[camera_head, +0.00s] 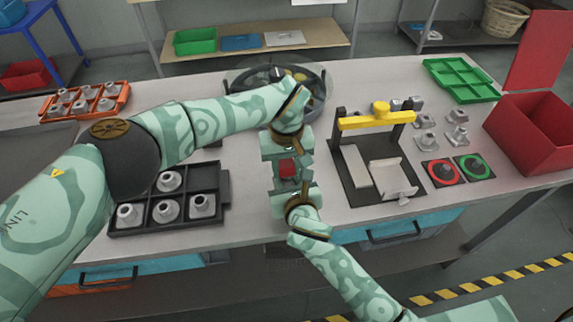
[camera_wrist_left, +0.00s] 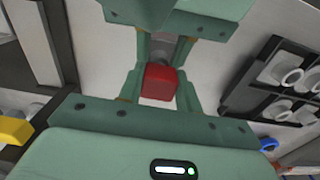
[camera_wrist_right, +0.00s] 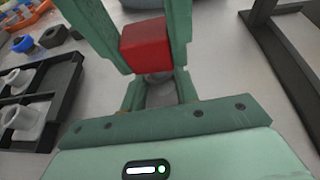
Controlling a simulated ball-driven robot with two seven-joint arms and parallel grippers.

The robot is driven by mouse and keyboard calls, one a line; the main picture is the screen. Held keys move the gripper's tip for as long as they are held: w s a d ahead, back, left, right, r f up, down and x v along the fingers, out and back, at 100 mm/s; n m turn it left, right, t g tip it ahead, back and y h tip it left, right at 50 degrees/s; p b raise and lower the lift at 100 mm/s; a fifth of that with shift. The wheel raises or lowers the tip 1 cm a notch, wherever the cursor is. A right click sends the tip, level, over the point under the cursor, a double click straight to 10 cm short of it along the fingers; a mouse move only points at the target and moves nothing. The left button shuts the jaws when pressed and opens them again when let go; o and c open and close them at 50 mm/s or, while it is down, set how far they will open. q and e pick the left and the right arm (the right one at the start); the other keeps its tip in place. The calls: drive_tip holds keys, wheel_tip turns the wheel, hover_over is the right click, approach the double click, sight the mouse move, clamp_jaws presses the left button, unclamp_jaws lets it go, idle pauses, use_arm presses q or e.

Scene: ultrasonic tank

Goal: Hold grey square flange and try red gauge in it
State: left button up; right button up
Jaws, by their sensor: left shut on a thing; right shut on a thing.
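The red gauge (camera_head: 287,168) is a small red block, seen between my two facing grippers. My left gripper (camera_head: 286,162) is shut on it; the gauge shows between its fingers in the left wrist view (camera_wrist_left: 160,83) and in the right wrist view (camera_wrist_right: 145,43). My right gripper (camera_head: 290,182) is shut on a grey flange, which shows in the right wrist view (camera_wrist_right: 158,88) just by the red gauge. The gauge and fingers partly hide the flange, so I cannot tell whether the gauge is inside its opening. Both are held up off the table.
A black tray (camera_head: 226,188) with several grey flanges lies left. A yellow-topped black fixture (camera_head: 340,165) stands right, with loose grey parts, red and green round pads (camera_head: 474,167) and a red bin (camera_head: 530,135) beyond. A round tank (camera_head: 318,100) stands behind my grippers.

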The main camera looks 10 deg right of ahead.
idle(0.4)
use_arm(q)
drive_tip(key=shift+r, duration=2.55)
use_arm(e)
drive_tip(key=o, duration=1.1)
use_arm(q)
wheel_tip(320, 180, up, 4)
drive_tip(key=p, duration=0.3)
drive_tip(key=shift+f, duration=0.25)
use_arm(e)
drive_tip(key=v, duration=1.2)
